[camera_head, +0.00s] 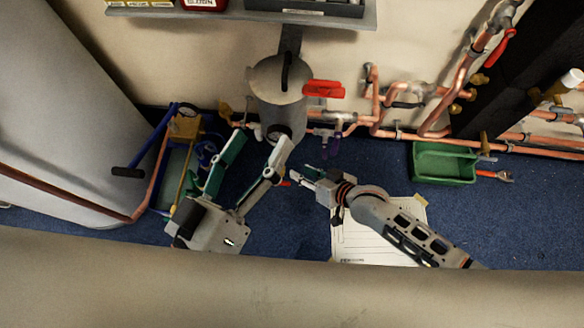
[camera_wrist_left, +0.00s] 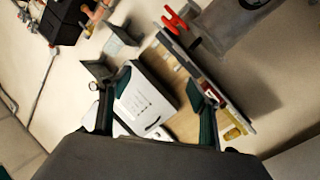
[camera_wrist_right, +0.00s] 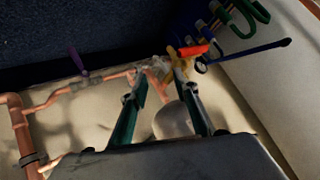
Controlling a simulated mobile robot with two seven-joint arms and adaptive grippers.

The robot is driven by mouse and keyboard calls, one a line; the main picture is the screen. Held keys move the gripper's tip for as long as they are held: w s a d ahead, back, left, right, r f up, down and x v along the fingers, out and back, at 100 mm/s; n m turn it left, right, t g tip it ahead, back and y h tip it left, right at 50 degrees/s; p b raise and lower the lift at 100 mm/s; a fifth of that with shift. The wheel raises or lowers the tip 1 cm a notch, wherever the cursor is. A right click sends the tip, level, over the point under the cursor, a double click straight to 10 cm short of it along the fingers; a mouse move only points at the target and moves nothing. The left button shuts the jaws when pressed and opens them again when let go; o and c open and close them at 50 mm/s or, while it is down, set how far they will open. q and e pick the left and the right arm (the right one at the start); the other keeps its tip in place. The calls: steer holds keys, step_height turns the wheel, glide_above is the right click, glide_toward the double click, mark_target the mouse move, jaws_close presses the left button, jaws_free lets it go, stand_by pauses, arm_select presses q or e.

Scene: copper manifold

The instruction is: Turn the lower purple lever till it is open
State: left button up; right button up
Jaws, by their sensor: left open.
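Purple lever parts (camera_head: 328,143) hang at a copper pipe on the wall, right of the grey tank; I cannot clearly tell an upper from a lower one. One purple lever (camera_wrist_right: 77,61) shows in the right wrist view on a copper pipe, left of the fingers and apart from them. My right gripper (camera_head: 303,174) is open and empty, below and slightly left of the purple parts; its spread fingers (camera_wrist_right: 159,82) show in its wrist view. My left gripper (camera_head: 257,145) is open and empty before the tank; its fingers (camera_wrist_left: 153,88) also show in the left wrist view.
The grey tank (camera_head: 275,95) with a red lever (camera_head: 323,89) stands behind my left gripper. Copper pipes (camera_head: 400,131) run along the wall. A green bin (camera_head: 443,163) and a paper sheet (camera_head: 375,240) lie at right. A shelf (camera_head: 250,18) is above. Tools (camera_head: 180,150) stand at left.

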steer(key=shift+y, duration=0.6)
steer(key=shift+s+a+r, duration=0.2)
steer(key=shift+a+r, duration=1.2)
steer(key=shift+a, duration=0.15)
